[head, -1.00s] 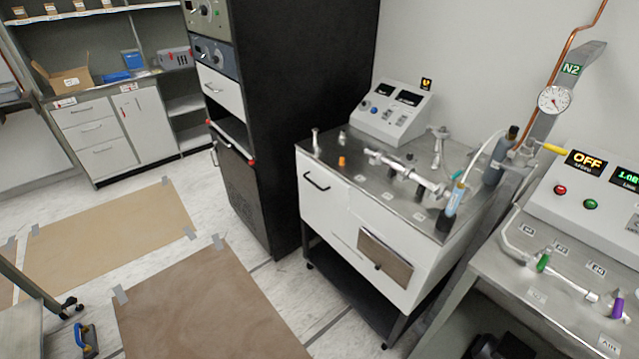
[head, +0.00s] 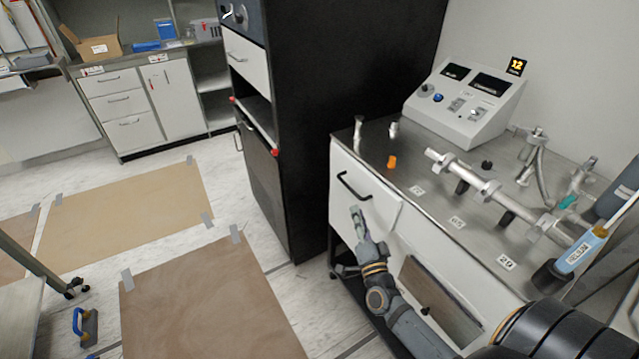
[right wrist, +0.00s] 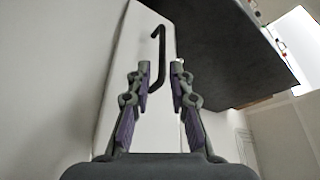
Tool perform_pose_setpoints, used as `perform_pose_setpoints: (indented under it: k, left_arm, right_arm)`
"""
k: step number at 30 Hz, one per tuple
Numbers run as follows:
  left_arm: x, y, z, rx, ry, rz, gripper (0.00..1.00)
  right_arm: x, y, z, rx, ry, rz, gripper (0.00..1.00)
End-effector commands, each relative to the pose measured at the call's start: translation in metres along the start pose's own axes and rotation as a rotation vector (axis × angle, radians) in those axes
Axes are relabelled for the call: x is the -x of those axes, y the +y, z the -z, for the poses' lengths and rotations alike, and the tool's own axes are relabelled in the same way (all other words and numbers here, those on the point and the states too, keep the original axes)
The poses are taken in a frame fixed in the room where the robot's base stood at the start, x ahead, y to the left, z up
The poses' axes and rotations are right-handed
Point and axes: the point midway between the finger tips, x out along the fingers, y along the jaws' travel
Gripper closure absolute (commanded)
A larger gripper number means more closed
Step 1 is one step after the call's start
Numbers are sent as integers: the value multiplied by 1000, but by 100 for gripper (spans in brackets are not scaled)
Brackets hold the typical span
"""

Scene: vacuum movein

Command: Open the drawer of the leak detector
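The leak detector (head: 470,215) is a white cabinet with a steel top, at the right in the head view. My right gripper (head: 357,214) is in front of the drawer, just below the handle in the head view. In the right wrist view, the right gripper (right wrist: 160,72) is open, and the near end of the handle (right wrist: 160,55) shows between its fingertips. I cannot tell whether they touch it. My left gripper is not in view.
A control box (head: 465,100), metal pipe fittings (head: 490,188) and an orange piece (head: 391,162) are on the steel top. A tall black rack (head: 345,90) stands close on the left. A brown floor sheet (head: 205,305) lies on open floor in front.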

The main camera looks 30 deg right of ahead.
Motion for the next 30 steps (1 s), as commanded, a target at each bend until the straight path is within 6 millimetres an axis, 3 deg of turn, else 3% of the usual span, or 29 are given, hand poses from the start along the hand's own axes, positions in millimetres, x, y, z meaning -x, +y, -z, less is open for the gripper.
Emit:
perform_pose_setpoints:
  k: [5, 18, 22, 30]
  left_arm:
    - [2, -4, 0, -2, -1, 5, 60]
    - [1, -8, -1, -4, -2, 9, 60]
    - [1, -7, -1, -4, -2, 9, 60]
    - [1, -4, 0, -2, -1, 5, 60]
  right_arm:
    - [-9, -1, 1, 0, 0, 1, 80]
    - [-92, 0, -1, 2, -1, 0, 80]
    - [-103, 0, -1, 3, -3, -2, 80]
    - [-105, 0, -1, 3, -4, -2, 80]
